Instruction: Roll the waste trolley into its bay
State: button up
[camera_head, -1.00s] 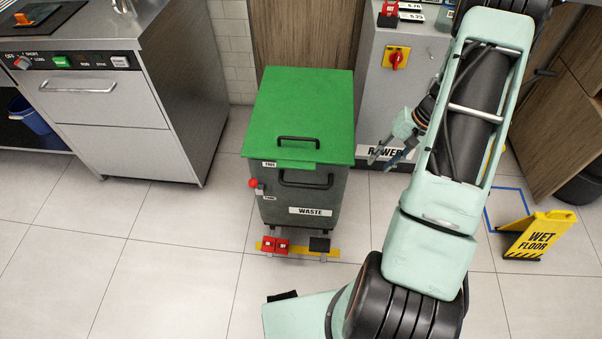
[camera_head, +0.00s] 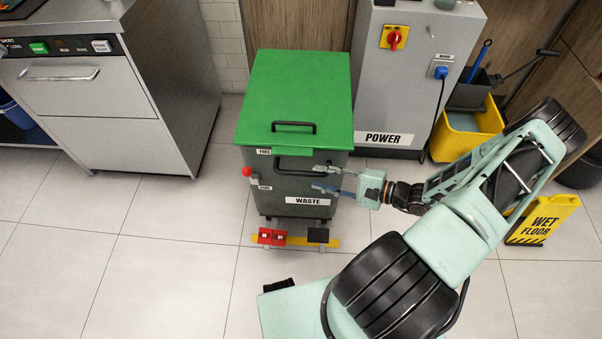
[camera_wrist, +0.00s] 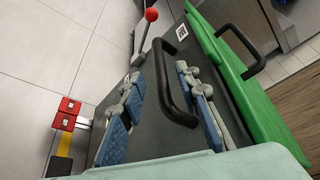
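The waste trolley (camera_head: 300,207) is a grey bin with a green lid (camera_head: 297,90) and a WASTE label, standing near the power cabinet. A black bar handle (camera_head: 308,171) is on its front and also shows in the wrist view (camera_wrist: 163,88). A second handle (camera_head: 293,127) is on the lid. A lever with a red knob (camera_head: 247,172) is at its left side. My gripper (camera_head: 322,180) is open at the front handle. In the wrist view its blue-padded fingers (camera_wrist: 165,115) appear on either side of the bar. I cannot tell whether they touch it.
Red pedals (camera_head: 271,237) and a black pedal (camera_head: 318,235) sit at a yellow strip below the trolley. The power cabinet (camera_head: 400,80), a yellow bucket (camera_head: 468,135) and a wet floor sign (camera_head: 543,220) stand to the right. The floor at left is clear.

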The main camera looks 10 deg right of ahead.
aim_at(309, 175)
jog(key=x, duration=0.7)
grip_shut()
dwell(0.3)
